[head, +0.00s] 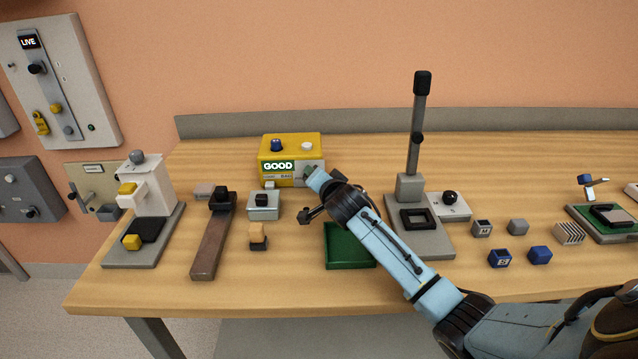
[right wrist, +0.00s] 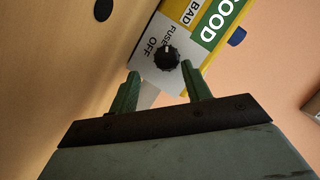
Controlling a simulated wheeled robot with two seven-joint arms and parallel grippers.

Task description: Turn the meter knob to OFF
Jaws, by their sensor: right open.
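The meter is a yellow box (head: 290,148) at the back of the bench, with a lit GOOD display. In the right wrist view its grey panel (right wrist: 143,68) carries a round black knob (right wrist: 167,58) with FUSE and OFF labels beside it. The knob's white mark appears to point towards FUSE. My right gripper (right wrist: 161,76) is open, its green fingers short of the knob and roughly to either side of it. I cannot tell whether they touch it. In the head view my right gripper (head: 310,171) is at the meter's front and hides the knob. My left gripper is out of view.
A green tray (head: 349,260) lies below my right arm. A grey stand with a tall post (head: 416,130) is to its right. A brown strap-like bar (head: 211,245) and small blocks lie left of the tray. Several small cubes sit at the right.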

